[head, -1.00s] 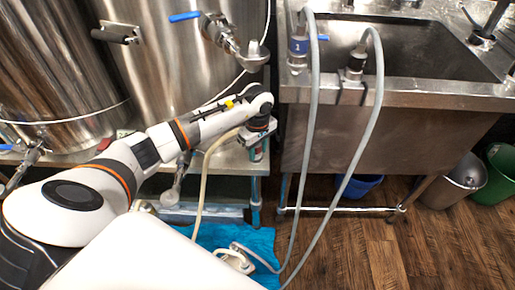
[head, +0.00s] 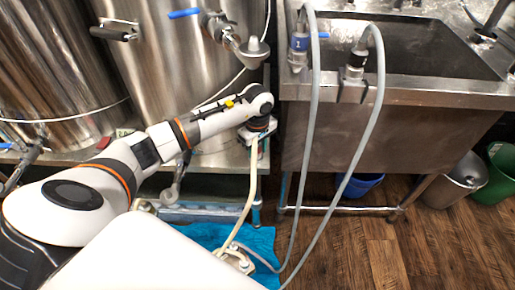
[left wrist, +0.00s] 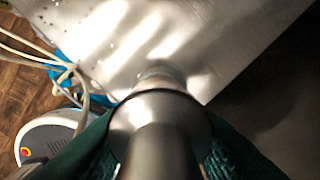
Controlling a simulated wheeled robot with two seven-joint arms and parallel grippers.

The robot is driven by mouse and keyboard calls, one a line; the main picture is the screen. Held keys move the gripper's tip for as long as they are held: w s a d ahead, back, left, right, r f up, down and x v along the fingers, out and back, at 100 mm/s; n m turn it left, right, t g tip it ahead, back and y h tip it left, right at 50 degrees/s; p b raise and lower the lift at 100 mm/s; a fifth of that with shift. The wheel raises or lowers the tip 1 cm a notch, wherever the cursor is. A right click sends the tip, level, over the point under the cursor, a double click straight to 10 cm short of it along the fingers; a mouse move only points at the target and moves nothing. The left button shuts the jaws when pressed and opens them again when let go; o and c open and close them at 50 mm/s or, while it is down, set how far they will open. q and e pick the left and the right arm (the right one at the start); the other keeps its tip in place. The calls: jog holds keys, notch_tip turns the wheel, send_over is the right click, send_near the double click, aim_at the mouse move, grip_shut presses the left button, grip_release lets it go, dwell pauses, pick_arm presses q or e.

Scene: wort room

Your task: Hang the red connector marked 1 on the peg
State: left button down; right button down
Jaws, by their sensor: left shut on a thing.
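My left gripper (head: 257,136) is over the front edge of the metal shelf, left of the sink. In the left wrist view, its green ribbed fingers (left wrist: 160,130) are shut on a shiny metal connector (left wrist: 158,108). No red band or number shows on this connector. A tan hose (head: 248,188) hangs from the gripper to the floor. I cannot make out which fitting is the peg. My right gripper is not in view.
A steel sink (head: 425,92) stands at the right and steel tanks (head: 165,75) at the left. A valve with a blue handle (head: 185,13) sticks out above the shelf. A blue cloth (head: 262,241) and hoses lie on the floor. Bins (head: 455,182) stand at the far right.

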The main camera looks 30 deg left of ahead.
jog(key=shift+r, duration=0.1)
pick_arm(q)
jog(key=c, duration=0.9)
grip_release()
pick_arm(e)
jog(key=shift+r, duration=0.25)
pick_arm(q)
jog(key=shift+r, duration=0.35)
notch_tip(320, 180, up, 7)
jog(key=shift+f+p, duration=0.1)
jog(key=shift+p, duration=0.45)
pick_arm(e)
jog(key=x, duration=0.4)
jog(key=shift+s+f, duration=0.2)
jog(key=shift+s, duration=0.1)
